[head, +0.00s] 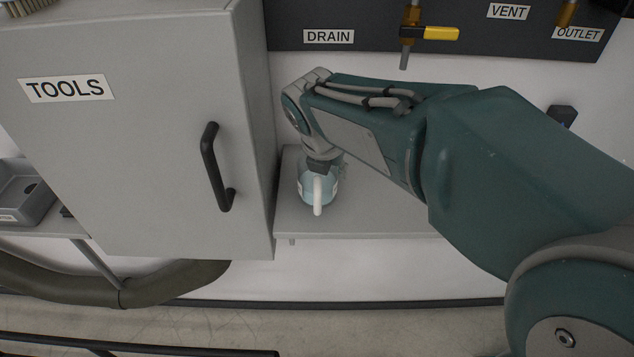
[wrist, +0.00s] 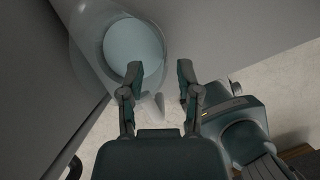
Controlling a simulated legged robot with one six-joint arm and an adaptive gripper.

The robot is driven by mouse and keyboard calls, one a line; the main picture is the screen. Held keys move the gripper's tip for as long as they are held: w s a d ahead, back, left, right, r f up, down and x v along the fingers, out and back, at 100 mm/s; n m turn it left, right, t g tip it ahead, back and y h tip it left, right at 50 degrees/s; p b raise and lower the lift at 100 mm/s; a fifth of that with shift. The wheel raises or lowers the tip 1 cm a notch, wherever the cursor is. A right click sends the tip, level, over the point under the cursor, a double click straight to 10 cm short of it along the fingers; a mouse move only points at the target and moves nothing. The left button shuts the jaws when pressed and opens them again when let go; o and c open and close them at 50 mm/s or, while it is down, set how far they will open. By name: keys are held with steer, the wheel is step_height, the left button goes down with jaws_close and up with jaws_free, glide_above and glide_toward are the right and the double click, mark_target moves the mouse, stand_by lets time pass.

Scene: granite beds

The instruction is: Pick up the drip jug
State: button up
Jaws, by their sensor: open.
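The drip jug (head: 306,190) is a clear jug with pale blue liquid and a white handle. It stands on the grey shelf (head: 375,217), beside the cabinet, with its handle facing me. My gripper (head: 321,168) is over the jug and hides part of its top. In the wrist view, the jug (wrist: 125,42) shows from above at the upper left, with the round blue liquid inside. There my gripper (wrist: 160,73) is open, with its two fingers apart.
A grey cabinet (head: 150,150) labelled TOOLS, with a black handle (head: 213,167), stands close on the left. A dark panel (head: 375,33) with DRAIN, VENT and OUTLET labels is above; its drain spout and yellow lever (head: 428,33) hang over my arm. The shelf right of the jug looks clear.

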mark_target(333, 175)
steer(key=x, duration=0.3)
steer(key=shift+f, duration=0.15)
jaws_close()
steer(key=shift+s, duration=0.1)
steer(key=shift+r, duration=0.55)
step_height(333, 175, up, 2)
steer(key=shift+r, duration=0.2)
steer(key=s+a+r, duration=0.2)
steer(key=r, duration=0.1)
steer(key=s+r, duration=0.2)
steer(key=shift+a+r, duration=0.25)
steer(key=shift+a, duration=0.15)
steer(key=s+a+r, duration=0.4)
steer(key=s+a, duration=0.1)
steer(key=s, duration=0.2)
steer(key=shift+s, duration=0.25)
